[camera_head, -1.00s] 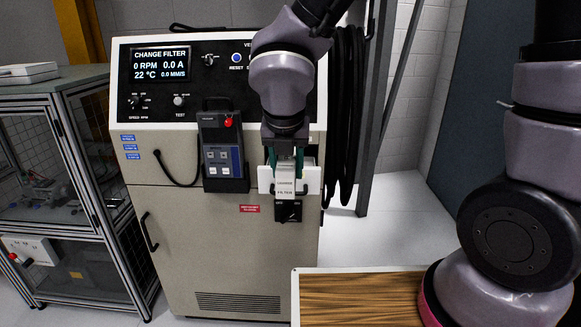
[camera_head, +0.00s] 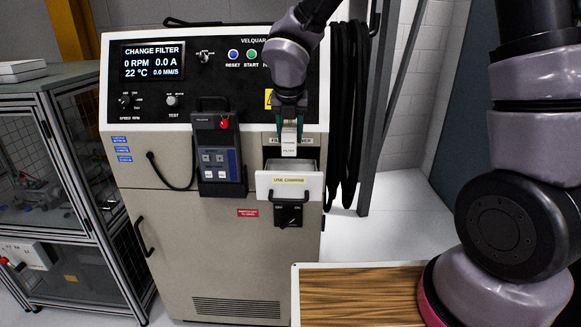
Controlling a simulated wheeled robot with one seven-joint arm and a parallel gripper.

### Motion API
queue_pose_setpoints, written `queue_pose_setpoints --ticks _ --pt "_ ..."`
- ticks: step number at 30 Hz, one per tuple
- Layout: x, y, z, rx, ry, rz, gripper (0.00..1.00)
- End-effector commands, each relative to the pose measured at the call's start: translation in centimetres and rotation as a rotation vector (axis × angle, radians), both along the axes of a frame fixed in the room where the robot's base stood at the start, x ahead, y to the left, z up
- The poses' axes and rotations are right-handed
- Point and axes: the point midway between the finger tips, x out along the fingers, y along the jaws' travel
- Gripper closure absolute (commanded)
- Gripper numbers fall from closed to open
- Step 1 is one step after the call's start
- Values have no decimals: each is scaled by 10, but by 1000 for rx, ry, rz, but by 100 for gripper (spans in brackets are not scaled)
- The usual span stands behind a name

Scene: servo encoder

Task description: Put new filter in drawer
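The drawer (camera_head: 263,188) is pulled open from the front of the cabinet. Its white front panel has a yellow label and a dark handle. My gripper (camera_head: 289,139) points down over the drawer opening, its teal fingers on both sides of the white filter (camera_head: 289,150). The filter is upright and carries printed lettering. Its lower end is at the drawer opening, behind the front panel; I cannot tell whether it is above the opening or slightly inside. The drawer's floor is hidden.
A dark rotary switch (camera_head: 289,215) sits below the drawer. A handheld pendant (camera_head: 218,155) hangs left of it. Black hoses (camera_head: 347,110) hang at the right. The screen (camera_head: 154,61) reads CHANGE FILTER. A wood-topped surface (camera_head: 355,297) is in front.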

Motion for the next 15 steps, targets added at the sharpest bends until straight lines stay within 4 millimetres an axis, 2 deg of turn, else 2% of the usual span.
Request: queue_pose_setpoints --ticks 1,5,9,15 --pt "11 -1 -1 1 1 -4 100" --pt "36 -2 -2 0 1 -3 100" --pt "31 -1 -34 -4 4 5 100" --pt "31 -1 -70 -3 2 2 100"
